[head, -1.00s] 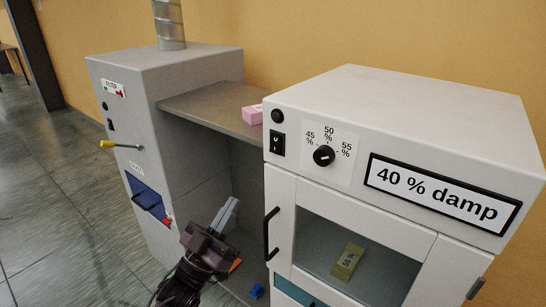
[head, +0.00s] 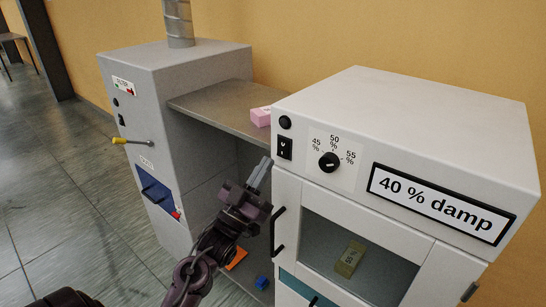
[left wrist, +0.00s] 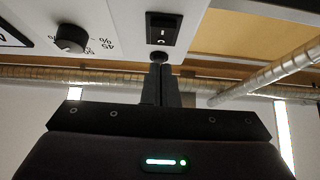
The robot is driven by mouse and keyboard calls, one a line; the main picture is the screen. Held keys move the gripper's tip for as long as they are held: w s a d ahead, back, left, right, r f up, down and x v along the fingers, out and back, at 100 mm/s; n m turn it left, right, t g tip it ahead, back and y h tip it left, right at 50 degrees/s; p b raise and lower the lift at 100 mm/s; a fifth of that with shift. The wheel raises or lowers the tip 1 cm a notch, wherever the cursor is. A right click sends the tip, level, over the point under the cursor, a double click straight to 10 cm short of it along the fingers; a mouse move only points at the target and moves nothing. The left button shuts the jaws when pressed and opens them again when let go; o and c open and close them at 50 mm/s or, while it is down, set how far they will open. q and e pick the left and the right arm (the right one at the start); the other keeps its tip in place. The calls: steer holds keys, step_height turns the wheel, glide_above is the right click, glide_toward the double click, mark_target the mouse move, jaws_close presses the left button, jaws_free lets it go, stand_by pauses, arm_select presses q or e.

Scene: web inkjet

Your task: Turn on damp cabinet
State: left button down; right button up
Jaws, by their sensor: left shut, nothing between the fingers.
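The white damp cabinet (head: 420,115) stands at the right in the head view, with a "40 % damp" label on its front. A black rocker switch (head: 285,148) sits on its upper left front, below a dark round lamp or button (head: 285,122). A black dial (head: 329,162) marked 45, 50 and 55 % is to its right. My left gripper (head: 263,170) is shut and empty, just left of and below the switch, seemingly apart from it. In the left wrist view the closed fingertips (left wrist: 160,69) point toward the switch (left wrist: 161,30). My right gripper is not in view.
A grey filter cabinet (head: 150,85) with a yellow-handled lever (head: 133,141) stands left, joined by a grey shelf (head: 225,105) holding a pink block (head: 261,116). A black door handle (head: 277,231) is close to my left gripper. A yellow-green block (head: 349,259) lies inside the damp cabinet.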

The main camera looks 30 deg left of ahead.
mark_target(282, 153)
arm_select(q)
steer(key=shift+w+d+f+p, duration=0.1)
steer(key=shift+w+f+p, duration=0.1)
steer(key=shift+w, duration=0.45)
steer(key=shift+w+f+p, duration=0.1)
steer(key=shift+w+p, duration=0.05)
steer(key=shift+w, duration=0.45)
steer(key=shift+w+f, duration=0.15)
steer(key=shift+w, duration=0.3)
steer(key=shift+f+b, duration=0.15)
steer(key=shift+b, duration=0.15)
steer(key=b, duration=0.2)
steer(key=shift+w+d+f+t+b, duration=0.1)
steer(key=shift+w+f+t+b, duration=0.25)
steer(key=shift+f+t, duration=0.05)
steer(key=shift+r+p, duration=0.4)
steer(key=shift+p, duration=0.1)
